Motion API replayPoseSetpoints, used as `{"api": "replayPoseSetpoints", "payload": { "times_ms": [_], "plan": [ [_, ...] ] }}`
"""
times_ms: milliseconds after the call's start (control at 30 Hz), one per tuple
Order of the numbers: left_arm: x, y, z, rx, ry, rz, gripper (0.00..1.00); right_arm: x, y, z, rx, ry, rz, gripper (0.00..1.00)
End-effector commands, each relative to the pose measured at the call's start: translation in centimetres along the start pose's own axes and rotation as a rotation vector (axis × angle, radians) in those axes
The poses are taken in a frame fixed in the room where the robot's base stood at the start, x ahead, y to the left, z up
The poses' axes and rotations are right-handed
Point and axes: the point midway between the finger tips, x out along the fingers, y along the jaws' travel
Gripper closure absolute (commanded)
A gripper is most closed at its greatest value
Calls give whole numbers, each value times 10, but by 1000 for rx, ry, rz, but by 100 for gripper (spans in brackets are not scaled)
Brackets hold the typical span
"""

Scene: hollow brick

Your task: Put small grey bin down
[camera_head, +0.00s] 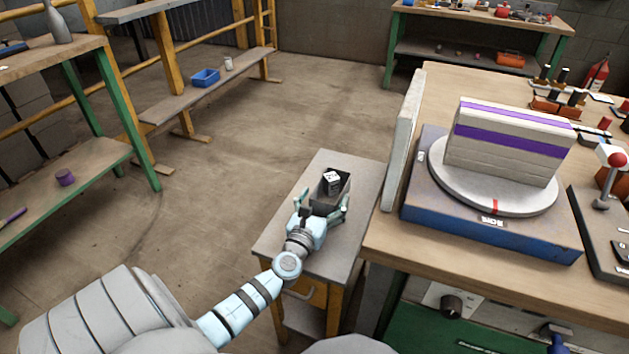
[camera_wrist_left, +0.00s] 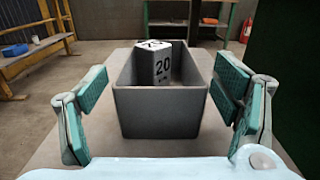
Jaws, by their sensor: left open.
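The small grey bin (camera_head: 342,190) stands upright on a small grey-topped side table (camera_head: 350,162) in the head view. It also fills the middle of the left wrist view (camera_wrist_left: 162,112). A white and dark hexagonal block marked 20 (camera_wrist_left: 157,62) sits inside the bin; it shows in the head view too (camera_head: 332,180). My left gripper (camera_head: 323,207) is open, with its green-padded fingers on either side of the bin. In the left wrist view a gap shows between each finger (camera_wrist_left: 165,100) and the bin walls. My right gripper is not in view.
A workbench (camera_head: 390,225) stands right of the side table, with a blue turntable base (camera_head: 490,228) holding a striped brick (camera_head: 505,142). A bench at upper left holds a blue bin (camera_head: 205,78). A green-framed shelf (camera_head: 100,160) is at left. The floor between is clear.

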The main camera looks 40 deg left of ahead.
Motion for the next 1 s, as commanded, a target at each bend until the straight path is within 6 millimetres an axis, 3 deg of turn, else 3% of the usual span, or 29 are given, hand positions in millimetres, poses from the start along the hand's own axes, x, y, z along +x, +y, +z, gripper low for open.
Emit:
{"api": "replayPoseSetpoints", "payload": {
  "times_ms": [200,400,1000],
  "plan": [
    [-53,0,0,0,2,0,18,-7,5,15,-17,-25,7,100],
    [-83,0,0,0,1,0,18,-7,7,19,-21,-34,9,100],
    [-89,0,0,0,0,0,18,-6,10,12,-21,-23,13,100]
  ]
}}
